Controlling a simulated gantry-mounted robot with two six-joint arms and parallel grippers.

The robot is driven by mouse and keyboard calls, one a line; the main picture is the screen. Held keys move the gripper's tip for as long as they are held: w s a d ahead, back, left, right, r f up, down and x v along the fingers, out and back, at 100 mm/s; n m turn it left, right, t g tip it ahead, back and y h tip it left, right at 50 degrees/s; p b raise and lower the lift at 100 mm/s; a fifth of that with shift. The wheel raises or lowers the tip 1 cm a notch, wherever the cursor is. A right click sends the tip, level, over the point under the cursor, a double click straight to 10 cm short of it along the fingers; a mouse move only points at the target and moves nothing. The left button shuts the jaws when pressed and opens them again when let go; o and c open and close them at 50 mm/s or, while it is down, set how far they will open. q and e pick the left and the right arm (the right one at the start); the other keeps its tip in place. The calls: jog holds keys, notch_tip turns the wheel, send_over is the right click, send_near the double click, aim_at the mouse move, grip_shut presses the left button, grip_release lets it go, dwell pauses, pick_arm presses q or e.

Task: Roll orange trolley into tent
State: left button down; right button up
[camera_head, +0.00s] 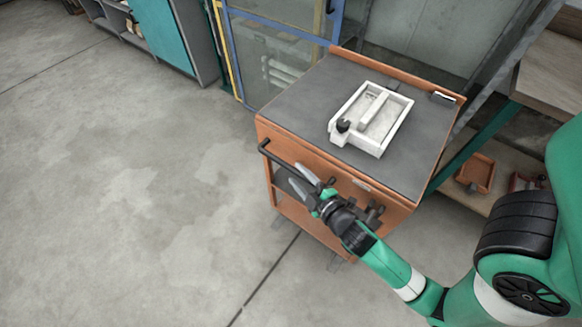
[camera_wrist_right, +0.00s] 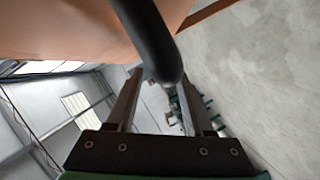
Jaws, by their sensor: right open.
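The orange trolley (camera_head: 325,160) stands in the upper middle of the head view, with a dark grey top and a black bar handle (camera_head: 278,160) on its near side. A white tray (camera_head: 372,118) with a black knob lies on its top. My right gripper (camera_head: 306,181) is at the handle, its jaws open. In the right wrist view the black handle (camera_wrist_right: 155,45) lies between the two open fingers of my right gripper (camera_wrist_right: 158,90), and I cannot tell whether they touch it. The trolley's orange side fills the upper left there. My left gripper is not in view.
A blue-framed glazed structure (camera_head: 280,50), perhaps the tent, stands directly behind the trolley. A teal cabinet (camera_head: 160,32) is at the upper left. A bench with a lower shelf (camera_head: 490,180) holding an orange tray stands at the right. The concrete floor on the left is clear.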

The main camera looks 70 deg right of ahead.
aim_at(295, 173)
jog(key=x, duration=0.4)
jog(key=shift+w+d+f+b, duration=0.1)
jog(key=shift+b, duration=0.25)
grip_shut()
dwell(1.0)
